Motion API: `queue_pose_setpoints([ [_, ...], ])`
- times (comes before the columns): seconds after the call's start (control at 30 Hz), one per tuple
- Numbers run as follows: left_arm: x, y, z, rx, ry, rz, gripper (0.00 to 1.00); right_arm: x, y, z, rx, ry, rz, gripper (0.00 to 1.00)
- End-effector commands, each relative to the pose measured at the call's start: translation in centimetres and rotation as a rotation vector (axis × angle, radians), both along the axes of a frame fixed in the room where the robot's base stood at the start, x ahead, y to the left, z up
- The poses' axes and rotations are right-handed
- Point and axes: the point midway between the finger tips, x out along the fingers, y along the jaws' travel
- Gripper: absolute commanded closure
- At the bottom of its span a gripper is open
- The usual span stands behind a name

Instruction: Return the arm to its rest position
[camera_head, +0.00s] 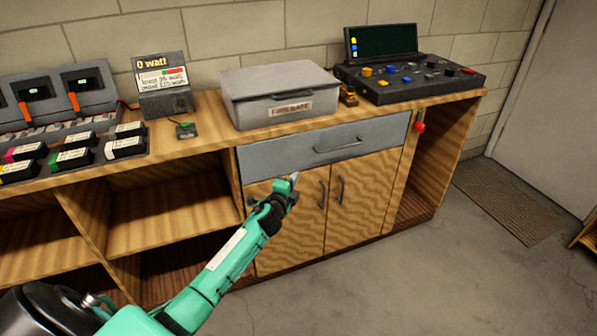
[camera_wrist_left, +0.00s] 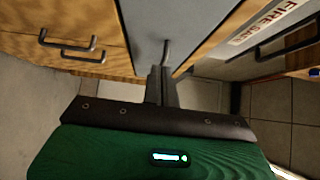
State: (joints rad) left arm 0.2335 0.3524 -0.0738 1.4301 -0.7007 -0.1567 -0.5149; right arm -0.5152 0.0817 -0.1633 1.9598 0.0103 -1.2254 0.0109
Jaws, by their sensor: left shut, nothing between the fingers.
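My left arm comes in from the lower left of the head view, stretched toward the cabinet. My left gripper (camera_head: 294,178) is shut and empty, in front of the cabinet doors (camera_head: 345,200) and below the grey drawer (camera_head: 285,155). In the left wrist view the shut fingers (camera_wrist_left: 163,70) point at the grey drawer front, with its handle near the tips. I cannot tell whether they touch the handle. The drawer looks closed in the head view. My right gripper is not in view.
On the wooden counter stand a grey fire safe box (camera_head: 280,95), a control console (camera_head: 410,75), a small watt display (camera_head: 163,90) and a charger rack with several batteries (camera_head: 70,135). A red tag (camera_head: 420,127) hangs at the right. Open shelves are left; clear floor (camera_head: 480,270) lies in front.

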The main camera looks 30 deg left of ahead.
Motion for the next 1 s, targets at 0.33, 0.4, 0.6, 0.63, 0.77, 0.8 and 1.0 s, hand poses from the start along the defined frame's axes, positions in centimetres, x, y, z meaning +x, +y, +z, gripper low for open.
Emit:
queue_pose_setpoints([
  [0.33,-3.2,-0.4,0.0,0.000,0.000,0.000,1.00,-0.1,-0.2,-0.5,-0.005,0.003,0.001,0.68],
  [0.4,-3.3,-0.4,0.0,0.000,0.000,0.000,1.00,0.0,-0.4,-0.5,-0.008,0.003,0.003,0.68],
  [0.6,-4.0,-0.7,-1.1,-0.035,0.020,0.011,1.00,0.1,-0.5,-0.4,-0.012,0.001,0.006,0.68],
  [0.63,-4.4,-0.9,-1.8,-0.060,0.034,0.020,1.00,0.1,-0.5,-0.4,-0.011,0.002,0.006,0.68],
  [0.77,-8.4,-2.6,-7.0,-0.255,0.149,0.097,1.00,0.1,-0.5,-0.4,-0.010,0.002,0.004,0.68],
  [0.8,-10.2,-3.4,-9.1,-0.338,0.201,0.134,1.00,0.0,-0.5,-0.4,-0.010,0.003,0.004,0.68],
  [1.0,-21.2,-8.3,-18.6,-0.733,0.489,0.353,1.00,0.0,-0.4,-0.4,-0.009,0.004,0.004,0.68],
])
